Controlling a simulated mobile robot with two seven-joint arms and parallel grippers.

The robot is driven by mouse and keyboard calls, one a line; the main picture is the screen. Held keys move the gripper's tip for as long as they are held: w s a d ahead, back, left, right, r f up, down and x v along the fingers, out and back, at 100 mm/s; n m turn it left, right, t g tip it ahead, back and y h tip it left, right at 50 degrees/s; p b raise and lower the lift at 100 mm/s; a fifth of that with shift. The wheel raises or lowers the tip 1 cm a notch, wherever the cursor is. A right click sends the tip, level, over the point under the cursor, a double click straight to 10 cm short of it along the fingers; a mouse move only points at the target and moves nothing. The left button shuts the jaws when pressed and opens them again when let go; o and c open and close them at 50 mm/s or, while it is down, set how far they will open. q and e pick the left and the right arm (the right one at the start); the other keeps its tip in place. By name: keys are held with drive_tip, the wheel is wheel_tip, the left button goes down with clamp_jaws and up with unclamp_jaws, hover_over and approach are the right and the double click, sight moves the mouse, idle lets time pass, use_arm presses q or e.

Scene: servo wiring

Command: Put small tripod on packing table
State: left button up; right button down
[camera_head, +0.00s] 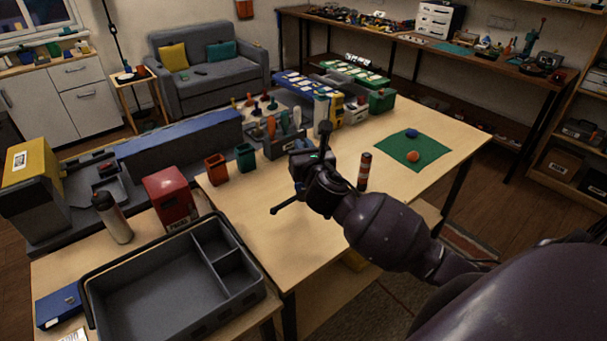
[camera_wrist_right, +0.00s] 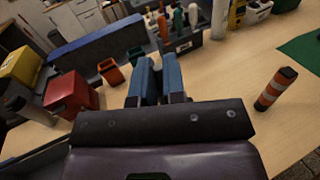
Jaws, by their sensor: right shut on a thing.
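My right gripper (camera_head: 305,163) is above the left part of the light wooden table (camera_head: 330,245) in the head view. It is shut on a small dark tripod, whose thin leg (camera_head: 287,206) sticks out down and to the left. Much of the tripod is hidden by the gripper or blends with it. In the right wrist view the two blue-grey fingers (camera_wrist_right: 160,78) point away from the camera, and the tripod cannot be made out there. My left gripper is not in view.
An orange-striped cylinder (camera_head: 364,171) stands just right of the gripper. A green mat (camera_head: 402,150) holds an orange ball and a blue item. A grey compartment tray (camera_head: 160,300), red box (camera_head: 170,196) and bottle (camera_head: 112,218) are at left. Bare wood lies around the mat.

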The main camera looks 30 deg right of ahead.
drive_tip(key=shift+f+b, duration=0.7)
drive_tip(key=shift+f, duration=2.9)
drive_tip(key=c, duration=1.2)
unclamp_jaws()
drive_tip(key=shift+f, duration=0.1)
drive_tip(key=shift+s, duration=0.1)
drive_tip(key=v, duration=1.2)
drive_tip(key=s+a+f+m+g+y, duration=0.2)
drive_tip(key=s+f+m, duration=0.5)
drive_tip(key=m, duration=0.8)
drive_tip(key=s+a+f+m+g+y, duration=0.3)
drive_tip(key=s+f+m, duration=0.5)
drive_tip(key=f+m, duration=0.4)
drive_tip(key=shift+f+m, duration=0.4)
drive_tip(key=shift+m, duration=1.6)
drive_tip(key=shift+s+a, duration=0.1)
